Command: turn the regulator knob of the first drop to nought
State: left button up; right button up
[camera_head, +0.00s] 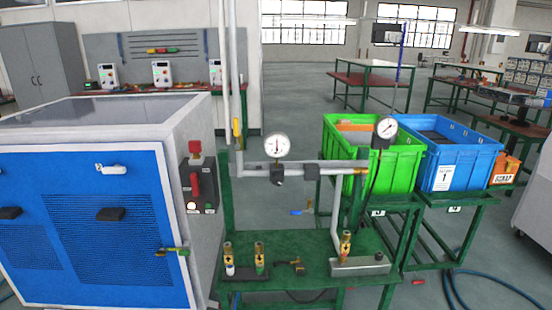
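A grey horizontal pipe (245,170) runs above a green bench, with a yellow-handled valve (237,128) on its upright at the left. A round white gauge (277,147) stands on this pipe. Under it is a dark regulator-like body (279,174); its knob is too small to tell its setting. Another round gauge (386,128) is farther right, by the green crate. No label shows which drop is the first. Neither gripper is in view.
The green bench (300,246) carries brass fittings (259,257) and a grey block (360,265). A blue-fronted cabinet (90,190) stands close at left. A green crate (345,157) and a blue crate (460,165) stand at right. A blue hose (455,285) lies on the floor.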

aim_at(277, 181)
jog(key=i+l+u, duration=0.15)
jog(key=i+l, duration=0.2)
jog(key=i+l+u, duration=0.15)
jog(key=i+l, duration=0.2)
jog(key=l, duration=0.15)
jog(key=i+l+u, duration=0.15)
jog(key=i+l, duration=0.15)
jog(key=l, duration=0.2)
